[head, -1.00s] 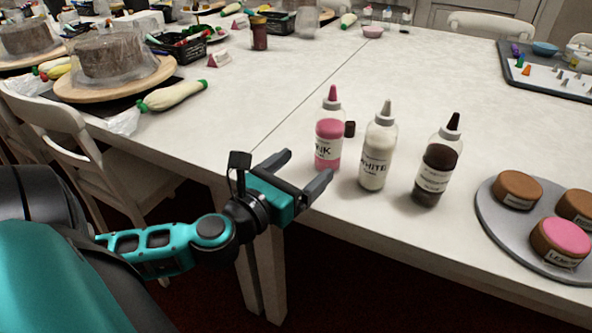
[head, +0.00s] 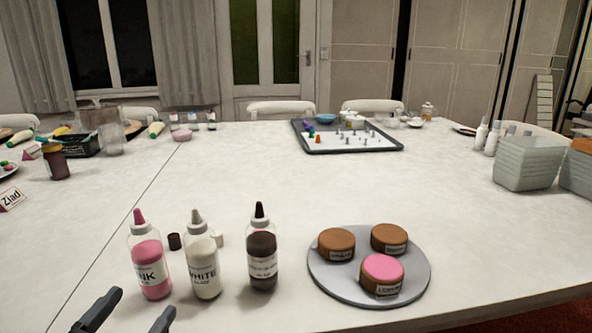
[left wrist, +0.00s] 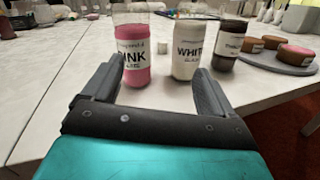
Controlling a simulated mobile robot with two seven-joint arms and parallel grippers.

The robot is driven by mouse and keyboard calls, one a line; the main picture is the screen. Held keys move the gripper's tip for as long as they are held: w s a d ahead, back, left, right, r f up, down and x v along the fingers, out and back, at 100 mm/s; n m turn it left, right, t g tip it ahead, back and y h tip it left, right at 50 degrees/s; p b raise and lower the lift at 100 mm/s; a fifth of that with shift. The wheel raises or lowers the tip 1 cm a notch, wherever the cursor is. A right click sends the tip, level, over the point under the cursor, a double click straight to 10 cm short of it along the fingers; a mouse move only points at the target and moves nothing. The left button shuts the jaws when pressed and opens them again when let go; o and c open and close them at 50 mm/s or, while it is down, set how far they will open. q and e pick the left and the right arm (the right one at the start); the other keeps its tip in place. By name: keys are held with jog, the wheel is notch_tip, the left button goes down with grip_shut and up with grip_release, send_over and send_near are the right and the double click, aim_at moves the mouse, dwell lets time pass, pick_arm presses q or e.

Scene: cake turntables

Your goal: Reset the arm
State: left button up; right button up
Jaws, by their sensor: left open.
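My left gripper (head: 130,318) shows only its dark fingertips at the bottom left of the head view. It is open and empty. In the left wrist view its two fingers (left wrist: 156,85) stand apart at the table's edge, in front of the pink bottle (left wrist: 133,66) and the white bottle (left wrist: 187,60). In the head view the pink bottle (head: 150,265), the white bottle (head: 204,268) and the dark brown bottle (head: 262,258) stand upright in a row. The gripper is near the pink bottle and holds nothing. My right gripper does not show.
A grey round plate (head: 322,281) with three small cakes, one pink-topped, is right of the bottles. A small dark cap (head: 174,241) lies behind them. The table's middle is clear.

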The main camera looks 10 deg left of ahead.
pick_arm(q)
jog(key=s+d+f+m+g+h, duration=0.25)
jog(key=d+m, duration=0.25)
jog(key=m, duration=0.3)
jog(key=s+d+f+m+g+h, duration=0.1)
jog(key=s+d+m+g+h, duration=0.15)
jog(key=d+m, duration=0.45)
jog(key=s+d+f+m+g+h, duration=0.2)
jog(key=d+m+g+h, duration=0.15)
jog(key=m, duration=0.65)
jog(key=s+a+f+m+g+y, duration=0.75)
jog(key=a+f+m+y, duration=0.2)
jog(key=f, duration=0.25)
jog(key=w+d+f+m+t+h, duration=0.1)
jog(key=w+d+f+t+h, duration=0.2)
jog(key=w+d+t, duration=0.5)
jog(key=a+r+y+p, duration=0.1)
jog(key=a+r+p, duration=0.3)
jog(key=r+p, duration=0.8)
jog(key=s+p, duration=0.1)
jog(key=p, duration=0.4)
jog(key=shift+a+y+p, duration=0.3)
jog(key=shift+p, duration=0.05)
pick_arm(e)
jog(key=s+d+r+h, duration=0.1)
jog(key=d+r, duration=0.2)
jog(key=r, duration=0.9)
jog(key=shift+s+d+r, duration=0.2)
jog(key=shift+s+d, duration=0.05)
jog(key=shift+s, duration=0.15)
